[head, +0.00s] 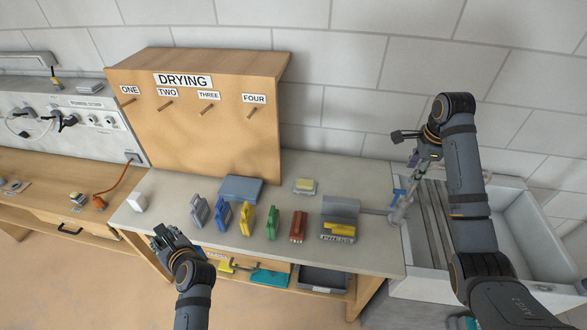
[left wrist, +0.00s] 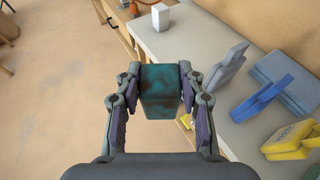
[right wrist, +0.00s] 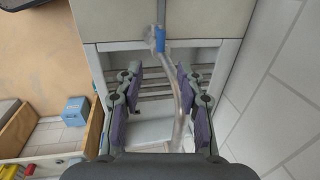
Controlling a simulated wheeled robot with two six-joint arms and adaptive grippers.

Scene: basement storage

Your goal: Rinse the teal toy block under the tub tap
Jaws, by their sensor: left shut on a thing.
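My left gripper (head: 168,238) is shut on the teal toy block (left wrist: 167,92), which looks dark with teal patches in the left wrist view. It holds the block near the counter's front left edge. In the head view I cannot make out the block clearly. My right gripper (head: 416,160) is above the left side of the pale tub (head: 548,232), close to the tap (head: 402,208). In the right wrist view its fingers (right wrist: 163,102) are apart, with the tap's pipe (right wrist: 178,82) showing between them. The tap has a blue handle (right wrist: 163,45).
Several coloured clips and a grey press (head: 341,212) stand on the counter (head: 310,182). A wooden board marked drying (head: 195,120) with several pegs stands behind. A white block (head: 137,202) sits at the counter's left end. Slats (head: 436,218) cover the tub's left part; its right part is open.

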